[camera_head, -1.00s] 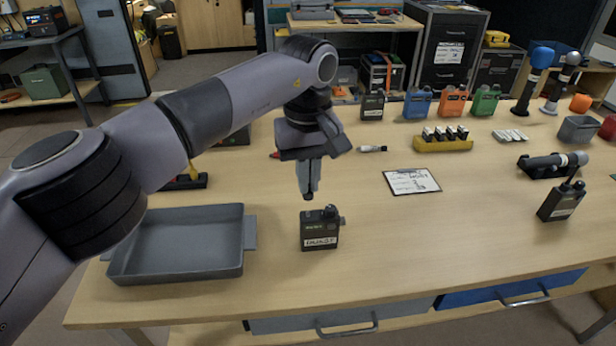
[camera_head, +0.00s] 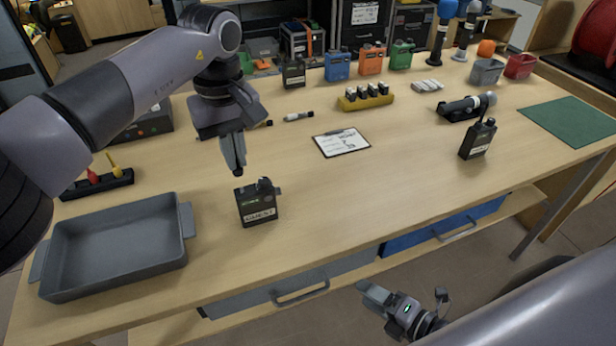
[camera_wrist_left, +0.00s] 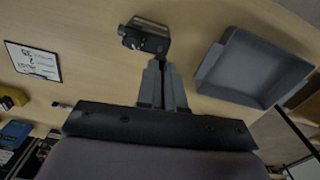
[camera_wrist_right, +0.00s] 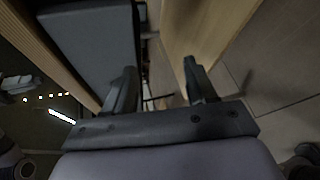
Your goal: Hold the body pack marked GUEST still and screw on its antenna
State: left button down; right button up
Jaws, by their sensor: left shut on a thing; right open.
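The dark body pack marked GUEST (camera_head: 257,208) stands upright on the bench, right of the grey tray. It also shows in the left wrist view (camera_wrist_left: 148,38). My left gripper (camera_head: 237,168) points down just above and left of the pack, apart from it. Its fingers are shut on a small dark piece that looks like the antenna, mostly hidden between them. It also shows in the left wrist view (camera_wrist_left: 161,66). My right gripper (camera_head: 408,292) is open and empty, in front of and below the bench edge; its spread fingers show in the right wrist view (camera_wrist_right: 160,75).
A grey tray (camera_head: 186,225) lies at the left. A clipboard (camera_head: 341,143) lies behind the pack. Another dark pack (camera_head: 477,140) with a stub antenna, a microphone in a holder (camera_head: 462,107) and a yellow battery rack (camera_head: 366,101) stand farther right. The bench right of the GUEST pack is clear.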

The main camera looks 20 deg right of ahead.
notch_tip(320, 180, up, 14)
jog(key=d+n+g+y, duration=0.2)
jog(key=n+g+y, duration=0.3)
jog(key=n+y, duration=1)
jog(key=w+d+r+m+t+h, duration=0.2)
jog(key=w+d+r+m+t, duration=0.6)
jog(key=d+r, duration=0.4)
jog(key=n+g+h, duration=0.4)
jog(key=n+g, duration=1.2)
jog(key=n, duration=0.5)
send_near(264, 204)
jog(key=shift+w+d+f, duration=0.25)
jog(key=shift+w+d, duration=0.05)
jog(key=shift+w, duration=0.45)
jog(key=shift+w+a+f+n+h, duration=0.3)
jog(key=shift+n+h, duration=0.2)
jog(key=shift+n, duration=0.2)
jog(key=shift+x, duration=5)
jog(key=shift+s, duration=0.2)
